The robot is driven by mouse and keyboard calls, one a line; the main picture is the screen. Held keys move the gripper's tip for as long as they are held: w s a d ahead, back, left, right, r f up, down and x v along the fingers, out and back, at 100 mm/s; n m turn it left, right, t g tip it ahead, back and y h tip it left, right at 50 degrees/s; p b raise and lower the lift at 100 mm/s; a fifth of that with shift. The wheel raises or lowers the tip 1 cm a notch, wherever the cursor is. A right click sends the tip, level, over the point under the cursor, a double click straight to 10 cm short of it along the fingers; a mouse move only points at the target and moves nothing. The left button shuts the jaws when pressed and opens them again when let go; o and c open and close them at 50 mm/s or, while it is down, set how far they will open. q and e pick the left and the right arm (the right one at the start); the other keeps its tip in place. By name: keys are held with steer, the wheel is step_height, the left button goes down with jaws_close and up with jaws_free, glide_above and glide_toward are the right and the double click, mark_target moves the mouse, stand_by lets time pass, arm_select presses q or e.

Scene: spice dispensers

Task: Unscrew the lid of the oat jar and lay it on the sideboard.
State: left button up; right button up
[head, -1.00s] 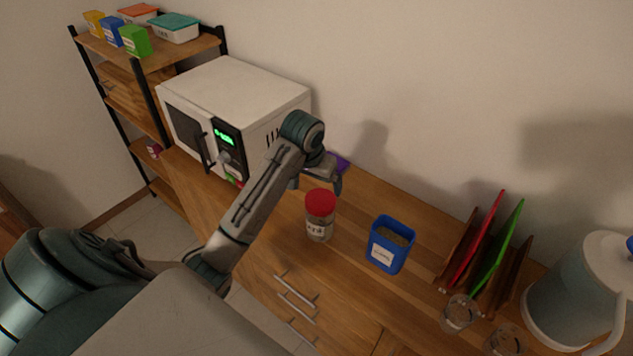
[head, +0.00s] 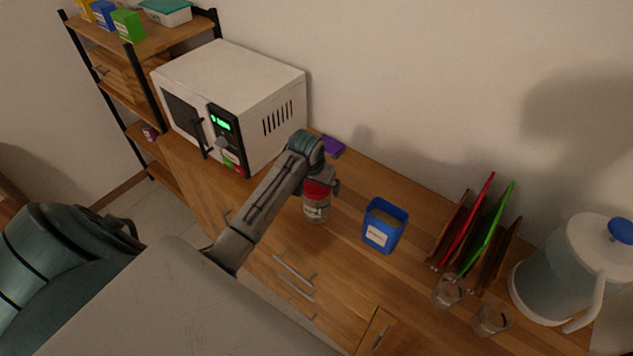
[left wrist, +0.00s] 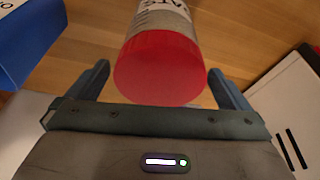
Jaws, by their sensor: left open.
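The oat jar (head: 316,210) stands on the wooden sideboard (head: 345,268), a clear jar with a white label. Its red lid (head: 316,188) is on top, partly hidden by my left gripper in the head view. My left gripper (head: 322,183) is at the lid, its fingers open. In the left wrist view, the red lid (left wrist: 160,68) lies between the two spread fingers of the left gripper (left wrist: 158,88), with a gap visible on the left side; contact on the right cannot be told. My right gripper is not in view.
A blue container (head: 384,226) stands right of the jar. A white microwave (head: 230,95) is at the left, with a purple item (head: 333,147) beside it. Farther right are a rack with red and green boards (head: 489,230), glasses (head: 449,291) and a kettle (head: 570,270).

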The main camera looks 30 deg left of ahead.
arm_select(q)
steer(key=c, duration=1)
steer(key=n+y, duration=0.1)
steer(key=n, duration=0.3)
steer(key=shift+g, duration=0.3)
steer(key=n, duration=0.4)
steer(key=shift+r+g+y, duration=0.1)
steer(key=shift+g+y, duration=0.2)
steer(key=shift+y, duration=0.1)
steer(key=shift+n, duration=0.6)
